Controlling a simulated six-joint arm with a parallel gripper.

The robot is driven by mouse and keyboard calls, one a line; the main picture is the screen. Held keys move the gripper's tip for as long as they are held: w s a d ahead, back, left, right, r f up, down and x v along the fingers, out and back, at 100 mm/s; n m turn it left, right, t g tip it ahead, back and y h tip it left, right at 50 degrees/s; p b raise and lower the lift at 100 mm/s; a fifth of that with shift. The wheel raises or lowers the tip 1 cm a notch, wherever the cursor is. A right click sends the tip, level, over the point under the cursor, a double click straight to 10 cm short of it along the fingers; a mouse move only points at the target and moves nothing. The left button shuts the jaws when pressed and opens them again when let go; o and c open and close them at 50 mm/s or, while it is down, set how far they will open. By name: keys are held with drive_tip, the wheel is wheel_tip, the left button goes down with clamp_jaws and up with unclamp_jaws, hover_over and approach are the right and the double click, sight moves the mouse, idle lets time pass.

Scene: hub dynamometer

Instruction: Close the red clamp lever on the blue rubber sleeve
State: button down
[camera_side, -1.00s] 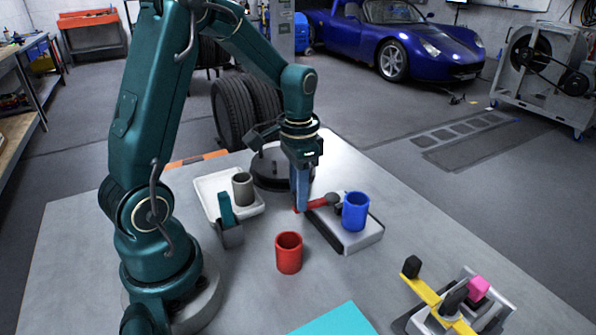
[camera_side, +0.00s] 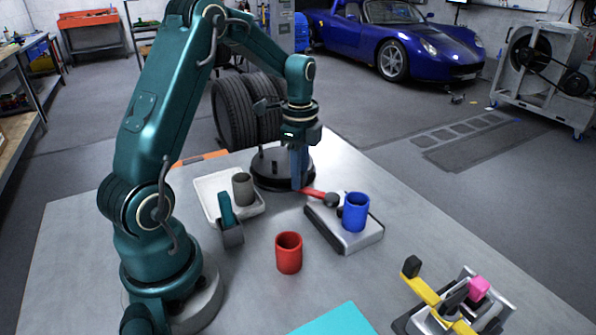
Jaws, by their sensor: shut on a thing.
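The blue rubber sleeve (camera_side: 355,213) stands upright on a light grey block (camera_side: 347,240) with a dark top. The red clamp lever (camera_side: 316,193) reaches left from a dark round pivot (camera_side: 331,200) beside the sleeve. My gripper (camera_side: 298,187) points down at the lever's free end, left of the sleeve. It is shut on the lever's end, and the fingers hide that end. A gap shows between my gripper and the sleeve.
A red cup (camera_side: 289,253) stands in front of the block. A white tray (camera_side: 208,200) holds a grey cup (camera_side: 243,189). A dark round base (camera_side: 268,183) stands behind my gripper. A yellow-armed clamp fixture (camera_side: 424,288) is at front right.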

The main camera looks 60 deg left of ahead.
drive_tip(key=w+m, duration=0.1)
drive_tip(key=m, duration=0.1)
drive_tip(key=shift+w+a+m, duration=0.3)
drive_tip(key=shift+w+a, duration=0.05)
drive_tip(key=shift+a, duration=0.05)
drive_tip(key=shift+w+a+m, duration=0.2)
drive_tip(key=shift+w+m, duration=0.6)
drive_tip(key=shift+m, duration=0.5)
drive_tip(key=c, duration=0.7)
unclamp_jaws()
wheel_tip(320, 180, up, 5)
drive_tip(key=shift+r, duration=0.1)
